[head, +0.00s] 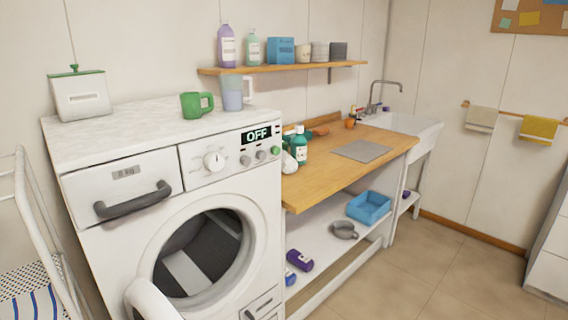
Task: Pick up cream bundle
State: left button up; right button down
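I see no item that is clearly a cream bundle. A whitish rounded object (289,163) sits on the left end of the wooden counter, partly hidden by the washing machine; I cannot tell if it is a bundle. A cream towel (481,118) hangs flat on the wall rail at the right. Neither of my grippers is in view.
The washing machine (100,154) stands at the left with its round door open. A green mug (196,105) and a measuring jug (233,93) stand on it. The wooden counter (330,178) holds a teal bottle (300,146) and a grey mat (361,151). Floor at right is clear.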

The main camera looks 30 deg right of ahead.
aim_at(289, 165)
jog(key=l+u, duration=0.45)
jog(key=l, duration=0.8)
